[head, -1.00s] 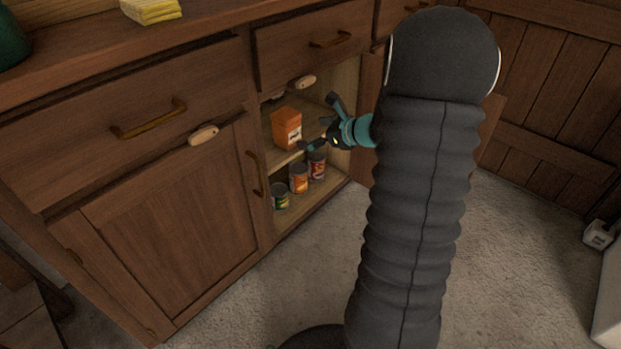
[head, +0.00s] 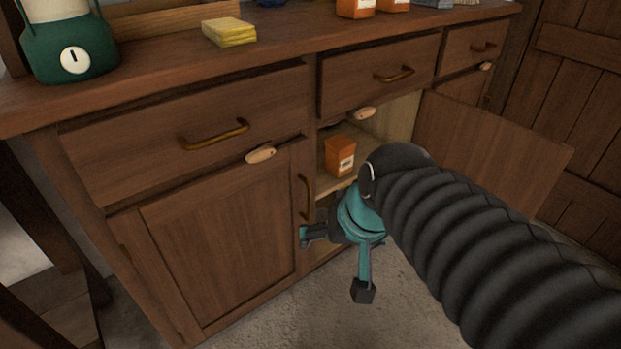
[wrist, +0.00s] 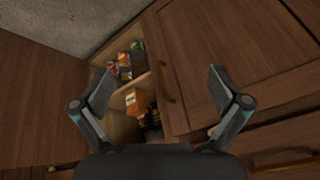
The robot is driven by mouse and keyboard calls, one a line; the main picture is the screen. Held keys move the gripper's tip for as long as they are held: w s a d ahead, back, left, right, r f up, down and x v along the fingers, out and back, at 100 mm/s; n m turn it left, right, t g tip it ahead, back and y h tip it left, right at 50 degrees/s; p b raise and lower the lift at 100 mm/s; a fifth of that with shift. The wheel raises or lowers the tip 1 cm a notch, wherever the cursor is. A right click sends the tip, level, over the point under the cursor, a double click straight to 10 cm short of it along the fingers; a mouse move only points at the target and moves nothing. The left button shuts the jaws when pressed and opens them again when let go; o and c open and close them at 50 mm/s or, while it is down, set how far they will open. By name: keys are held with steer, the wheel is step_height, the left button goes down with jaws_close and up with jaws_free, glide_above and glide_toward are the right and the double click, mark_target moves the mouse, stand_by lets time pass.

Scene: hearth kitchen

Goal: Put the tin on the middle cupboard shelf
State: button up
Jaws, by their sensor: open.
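A square orange tin (head: 340,157) with a white label stands upright on the middle shelf (head: 349,183) of the open cupboard. It also shows in the wrist view (wrist: 137,99), with nothing touching it. My gripper (head: 337,262) is open and empty in front of the cupboard, outside the opening and below the tin in the head view. In the wrist view its two fingers (wrist: 161,82) are spread wide. The bottom shelf is mostly hidden behind my gripper in the head view. Several small cans (wrist: 124,66) stand there in the wrist view.
The cupboard door (head: 490,150) stands open at right. A closed door (head: 225,240) is at left, with drawers above. Floor is clear in front.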

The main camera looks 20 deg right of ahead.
steer(key=shift+s+d+r+n+t+h, duration=0.2)
steer(key=shift+s+d+n+h, duration=0.15)
steer(key=shift+s+n, duration=0.25)
steer(key=shift+s+d+r+n+t+h, duration=0.1)
steer(key=shift+s+d+n+t+h, duration=0.15)
steer(key=shift+s+n, duration=0.35)
steer(key=shift+c, duration=0.3)
